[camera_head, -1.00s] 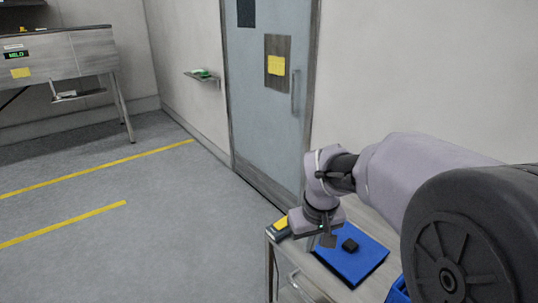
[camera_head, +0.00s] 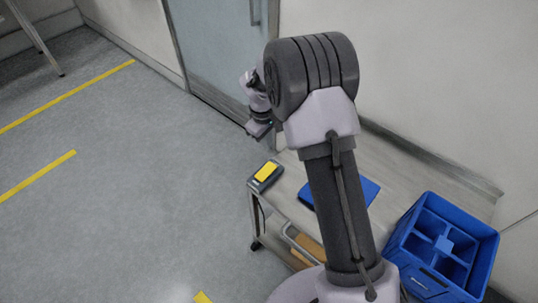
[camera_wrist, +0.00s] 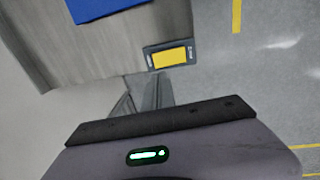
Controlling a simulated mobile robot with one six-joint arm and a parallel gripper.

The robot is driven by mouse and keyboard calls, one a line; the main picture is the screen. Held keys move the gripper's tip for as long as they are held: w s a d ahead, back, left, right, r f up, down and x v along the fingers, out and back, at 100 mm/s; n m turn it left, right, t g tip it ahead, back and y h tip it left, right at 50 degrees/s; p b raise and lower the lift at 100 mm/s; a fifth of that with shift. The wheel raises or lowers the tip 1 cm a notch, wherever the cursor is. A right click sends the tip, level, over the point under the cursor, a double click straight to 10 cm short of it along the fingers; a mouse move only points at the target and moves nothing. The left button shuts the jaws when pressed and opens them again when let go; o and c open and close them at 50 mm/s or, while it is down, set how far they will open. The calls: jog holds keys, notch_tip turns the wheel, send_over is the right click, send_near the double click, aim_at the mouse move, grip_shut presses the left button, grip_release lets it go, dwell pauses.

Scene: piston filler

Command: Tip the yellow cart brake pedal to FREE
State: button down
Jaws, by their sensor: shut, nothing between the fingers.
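The yellow brake pedal (camera_head: 265,173) sits in a dark grey housing at the left far corner of the cart (camera_head: 285,205). In the wrist view the pedal (camera_wrist: 169,57) shows from above, with small markings at both ends that I cannot read. Its tilt is too small to tell. My gripper (camera_head: 258,131) is beyond the cart's far left corner, apart from the pedal, partly hidden by my arm in the head view. In the wrist view its narrow grey fingers (camera_wrist: 148,92) are together and empty, just below the pedal in the picture.
A blue mat (camera_head: 362,194) lies on the cart top, partly behind my arm. A blue divided crate (camera_head: 446,248) stands at the right. A door (camera_head: 212,50) and wall are behind the cart. The floor left of the cart is open, with yellow lines.

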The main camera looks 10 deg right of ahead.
aim_at(271, 167)
jog(key=f+b, duration=0.1)
jog(key=f, duration=0.3)
jog(key=d+f+b, duration=0.1)
jog(key=f+b, duration=0.1)
jog(key=f, duration=0.2)
jog(key=w+f+b, duration=0.1)
jog(key=f, duration=0.4)
jog(key=shift+d+b, duration=0.15)
jog(key=shift+b, duration=0.2)
jog(key=shift+w+d+f, duration=0.1)
jog(key=shift+f, duration=0.2)
jog(key=shift+s+a+r, duration=0.3)
jog(key=shift+s+a, duration=0.15)
jog(key=shift+a, duration=0.15)
notch_tip(271, 167, up, 17)
jog(key=s+a+p, duration=0.1)
jog(key=p, duration=0.5)
jog(key=shift+a+r, duration=0.2)
jog(key=shift+a, duration=0.2)
jog(key=shift+s, duration=0.1)
